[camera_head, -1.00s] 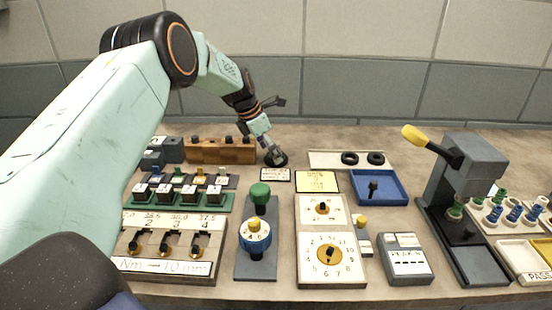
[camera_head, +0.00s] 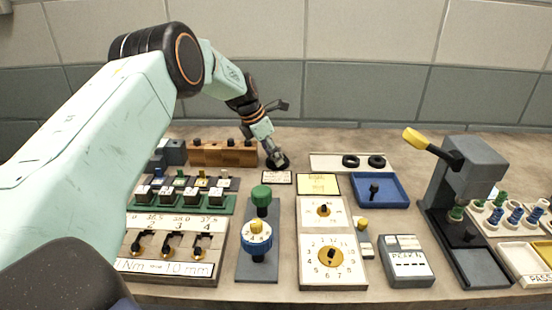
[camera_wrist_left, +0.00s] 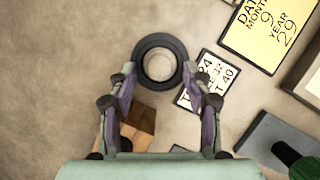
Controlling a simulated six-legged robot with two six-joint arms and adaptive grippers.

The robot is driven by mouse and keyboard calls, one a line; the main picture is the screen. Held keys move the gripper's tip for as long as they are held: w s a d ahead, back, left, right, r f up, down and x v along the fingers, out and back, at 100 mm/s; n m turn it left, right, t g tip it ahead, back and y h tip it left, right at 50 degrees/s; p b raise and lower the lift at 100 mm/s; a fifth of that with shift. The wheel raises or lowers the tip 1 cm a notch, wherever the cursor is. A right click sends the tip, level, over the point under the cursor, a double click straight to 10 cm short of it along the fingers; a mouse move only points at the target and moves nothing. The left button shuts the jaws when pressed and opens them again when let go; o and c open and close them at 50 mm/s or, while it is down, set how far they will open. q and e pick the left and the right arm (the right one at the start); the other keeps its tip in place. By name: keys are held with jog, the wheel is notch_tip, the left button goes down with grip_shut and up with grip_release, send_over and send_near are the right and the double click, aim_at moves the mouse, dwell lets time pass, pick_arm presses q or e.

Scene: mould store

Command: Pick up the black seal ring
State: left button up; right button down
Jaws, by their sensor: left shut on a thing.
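My left gripper (camera_head: 275,153) reaches down over the back of the bench, left of the middle. In the left wrist view its two fingers (camera_wrist_left: 158,78) are on either side of a black seal ring (camera_wrist_left: 160,41), their tips against its outer edge. The gripper is shut on this ring. In the head view the ring (camera_head: 279,164) shows as a dark shape at the fingertips, partly hidden. I cannot tell whether it touches the bench. Two similar black rings (camera_head: 350,161) (camera_head: 377,162) lie on a white plate at the back. My right gripper is not in view.
Beside the held ring lie a small white card (camera_wrist_left: 207,81) and a yellow date card (camera_wrist_left: 269,33). A wooden block (camera_head: 222,154) is to the left, a blue tray (camera_head: 402,188) to the right. A grey press with a yellow-tipped lever (camera_head: 415,138) stands further right.

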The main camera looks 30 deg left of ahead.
pick_arm(q)
notch_tip(320, 180, up, 17)
jog(key=p, duration=1.1)
jog(key=shift+r, duration=0.2)
dwell(0.8)
jog(key=shift+s+f, duration=0.1)
dwell(0.3)
